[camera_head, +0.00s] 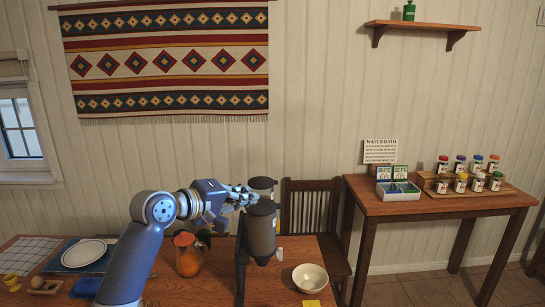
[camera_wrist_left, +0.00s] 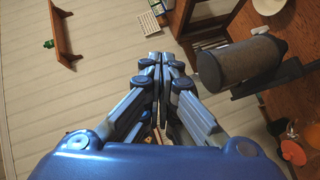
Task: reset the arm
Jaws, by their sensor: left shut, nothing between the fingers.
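My left gripper (camera_head: 246,196) is raised over the table, its arm coming in from the left in the head view. Its fingers point right, close behind the top of a dark grey cylinder on a stand (camera_head: 262,230). In the left wrist view the two fingers of the gripper (camera_wrist_left: 157,62) meet, and nothing is between them. The grey cylinder (camera_wrist_left: 240,65) is to the right of the fingers there, apart from them. My right gripper does not show in either view.
The wooden table (camera_head: 215,285) holds an orange-lidded jar (camera_head: 187,255), a cream bowl (camera_head: 310,278) and a white plate (camera_head: 84,252) on a blue tray. A chair (camera_head: 312,210) stands behind. A side table (camera_head: 425,207) with several spice jars is at right.

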